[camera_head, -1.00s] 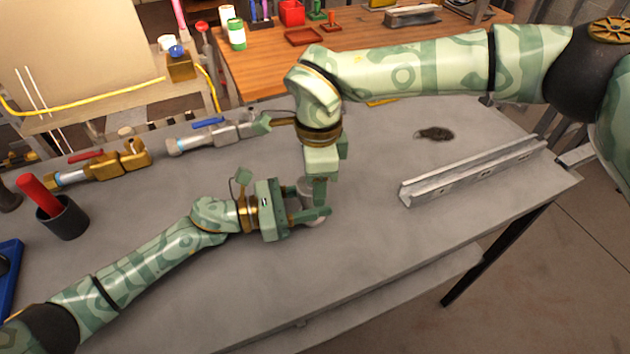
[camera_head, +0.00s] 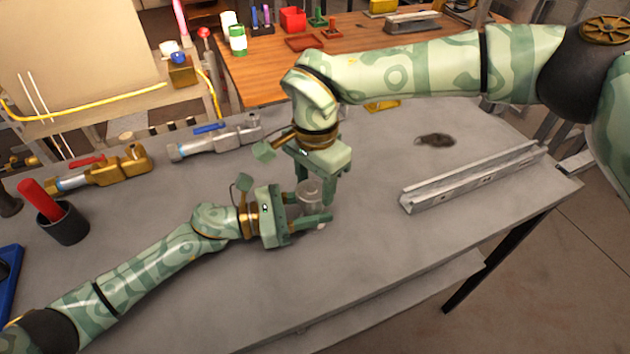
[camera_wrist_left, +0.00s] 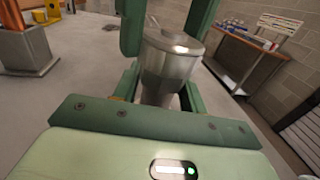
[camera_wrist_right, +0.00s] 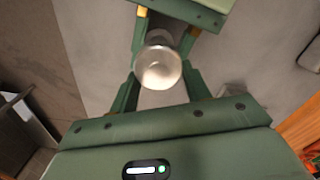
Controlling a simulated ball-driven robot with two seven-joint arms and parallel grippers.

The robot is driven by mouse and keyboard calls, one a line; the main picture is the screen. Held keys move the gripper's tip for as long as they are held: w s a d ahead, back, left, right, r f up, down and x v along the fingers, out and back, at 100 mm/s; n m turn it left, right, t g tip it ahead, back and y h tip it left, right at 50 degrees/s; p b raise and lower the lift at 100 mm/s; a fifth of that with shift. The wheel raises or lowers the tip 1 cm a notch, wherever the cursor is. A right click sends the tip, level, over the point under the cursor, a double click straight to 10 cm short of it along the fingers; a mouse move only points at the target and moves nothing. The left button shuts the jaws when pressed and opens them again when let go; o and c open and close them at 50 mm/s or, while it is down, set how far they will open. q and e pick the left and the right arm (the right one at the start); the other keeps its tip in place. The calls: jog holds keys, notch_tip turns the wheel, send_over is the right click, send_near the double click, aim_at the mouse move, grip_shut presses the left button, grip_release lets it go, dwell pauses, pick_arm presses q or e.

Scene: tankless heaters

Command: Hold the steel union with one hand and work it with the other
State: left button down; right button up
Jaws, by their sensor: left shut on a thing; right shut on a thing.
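The steel union (camera_head: 310,188) stands upright above the grey bench, a short silver cylinder. My left gripper (camera_head: 311,211) comes in from the left and is shut around its lower body. The left wrist view shows the union (camera_wrist_left: 168,68) between the left fingers, with a right finger across its upper part. My right gripper (camera_head: 314,190) reaches down from above and is shut on the upper part. In the right wrist view the union's round top (camera_wrist_right: 158,68) sits between the right fingers. The fingers hide part of its sides.
On the grey bench (camera_head: 370,270), a steel channel (camera_head: 470,177) and a dark patch (camera_head: 435,140) lie right. A brass valve (camera_head: 115,168) and a silver valve (camera_head: 220,137) lie at the back left. A black cup (camera_head: 65,222) with a red-handled tool stands left. The front is clear.

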aim_at(315, 187)
pick_arm(q)
jog(key=shift+s+f, duration=0.15)
jog(key=shift+f, duration=0.3)
pick_arm(e)
jog(key=shift+r, duration=3.05)
pick_arm(q)
jog(key=c, duration=0.9)
grip_release()
jog(key=shift+o, duration=0.9)
jog(key=shift+r, duration=0.15)
